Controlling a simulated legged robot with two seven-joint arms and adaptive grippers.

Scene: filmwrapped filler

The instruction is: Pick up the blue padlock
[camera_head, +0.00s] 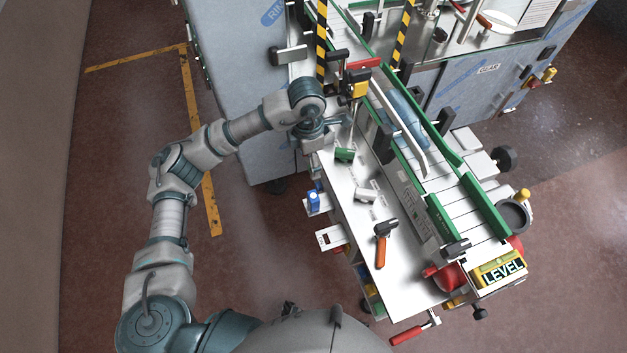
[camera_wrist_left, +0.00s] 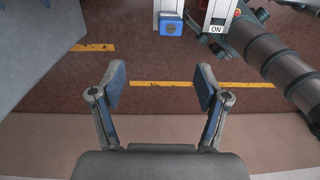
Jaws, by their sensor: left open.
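The blue padlock (camera_head: 313,201) hangs on a white bracket at the left side of the machine's white worktop in the head view. In the left wrist view the blue padlock (camera_wrist_left: 171,25) is at the top centre, beyond the fingertips, with a pale post above it. My left gripper (camera_wrist_left: 160,87) is open and empty, its two fingers spread wide over the floor and apart from the padlock. In the head view my left arm reaches to the worktop's left edge, above the padlock in the picture; its fingers are hard to make out there. My right gripper is not in view.
The white worktop (camera_head: 405,290) carries an orange-handled tool (camera_head: 381,250) and a green block (camera_head: 344,155). Another white bracket (camera_head: 329,238) juts out below the padlock. A grey cabinet (camera_head: 235,80) stands behind the arm. The floor left of the worktop is clear, with yellow tape.

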